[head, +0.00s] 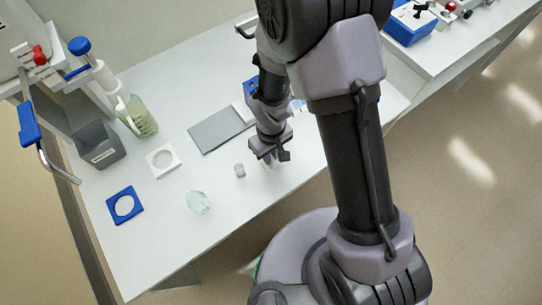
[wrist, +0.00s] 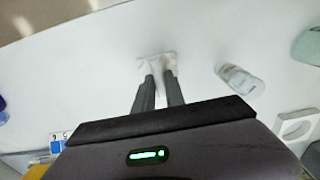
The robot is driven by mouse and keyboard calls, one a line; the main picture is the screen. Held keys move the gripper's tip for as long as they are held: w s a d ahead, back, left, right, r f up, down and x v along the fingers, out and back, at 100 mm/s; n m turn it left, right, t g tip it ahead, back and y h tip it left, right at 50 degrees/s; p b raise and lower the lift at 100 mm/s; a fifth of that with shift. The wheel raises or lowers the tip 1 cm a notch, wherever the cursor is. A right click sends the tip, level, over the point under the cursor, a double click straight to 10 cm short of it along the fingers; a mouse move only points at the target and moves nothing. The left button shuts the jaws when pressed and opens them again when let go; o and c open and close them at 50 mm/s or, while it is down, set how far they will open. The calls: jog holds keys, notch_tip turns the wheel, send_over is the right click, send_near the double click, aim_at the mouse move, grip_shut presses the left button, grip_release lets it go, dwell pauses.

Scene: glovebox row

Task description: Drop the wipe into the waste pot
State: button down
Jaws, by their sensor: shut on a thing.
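My gripper (head: 270,156) is low over the white bench, right of the small clear vial. In the wrist view its two fingers (wrist: 159,88) are closed on a crumpled white wipe (wrist: 158,64), which spreads out beyond the tips. In the head view only a small pale bit of the wipe shows under the fingers. I cannot tell whether the wipe touches the bench. A dark grey open pot with a white label (head: 98,146), apparently the waste pot, stands at the left of the bench, well away from my gripper. Its inside is mostly hidden.
A clear vial (head: 240,171) and a pale green crumpled thing (head: 198,203) are on the bench between gripper and pot. A white holed square (head: 163,161), a blue one (head: 125,205) and a green-liquid bottle (head: 142,117) are near the pot. A grey mat (head: 220,129) lies behind.

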jog(key=shift+r, duration=0.1)
jog(key=shift+f, duration=0.2)
jog(key=c, duration=1.4)
grip_release()
